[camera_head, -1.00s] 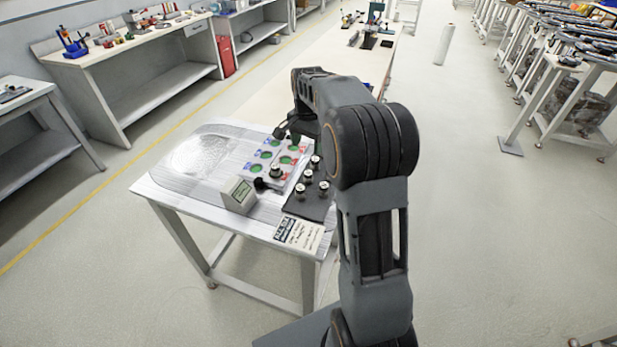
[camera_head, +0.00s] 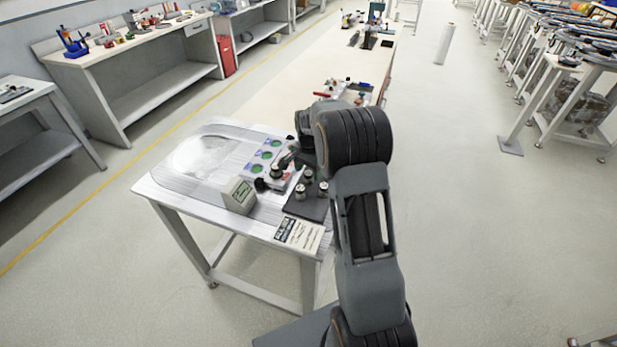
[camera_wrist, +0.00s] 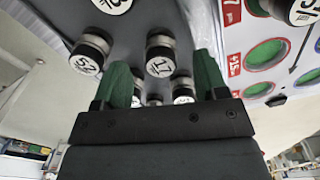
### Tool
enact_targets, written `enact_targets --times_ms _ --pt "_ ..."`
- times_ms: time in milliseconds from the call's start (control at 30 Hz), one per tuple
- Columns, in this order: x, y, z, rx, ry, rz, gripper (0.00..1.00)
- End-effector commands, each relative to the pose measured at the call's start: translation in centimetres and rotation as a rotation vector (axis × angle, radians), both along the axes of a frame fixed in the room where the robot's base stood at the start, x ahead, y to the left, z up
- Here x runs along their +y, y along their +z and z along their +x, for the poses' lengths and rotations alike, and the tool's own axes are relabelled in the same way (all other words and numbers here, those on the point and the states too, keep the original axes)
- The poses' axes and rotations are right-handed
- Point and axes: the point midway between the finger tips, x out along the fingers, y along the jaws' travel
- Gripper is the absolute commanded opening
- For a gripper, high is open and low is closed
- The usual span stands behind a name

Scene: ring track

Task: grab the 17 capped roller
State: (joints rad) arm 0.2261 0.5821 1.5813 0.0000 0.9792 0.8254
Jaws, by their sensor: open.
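The 17 capped roller (camera_wrist: 160,60) has a dark body, a metal band and a white cap reading 17. In the wrist view it stands beyond the fingertips, in line with the gap between them. My gripper (camera_wrist: 163,78) is open, with one green finger either side of that gap, and holds nothing. A roller capped 52 (camera_wrist: 88,55) stands to its left on the same dark plate. In the head view, my gripper (camera_head: 290,161) is over the table by the dark plate (camera_head: 312,208); the caps there are too small to read.
Other capped rollers stand close by on the plate, two partly hidden behind my gripper. A board with green round spots (camera_head: 262,156) lies beside it, bearing a roller (camera_wrist: 295,10).

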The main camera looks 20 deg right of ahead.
Motion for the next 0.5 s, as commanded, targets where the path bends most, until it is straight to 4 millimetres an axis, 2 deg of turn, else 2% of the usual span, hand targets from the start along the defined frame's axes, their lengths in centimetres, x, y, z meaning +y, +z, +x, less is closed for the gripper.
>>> enact_targets --times_ms 200,500 --pt "0.0 -2.3 0.0 0.001 0.000 0.000 0.67" --pt "0.0 -2.6 0.1 -0.001 0.000 0.000 0.67"
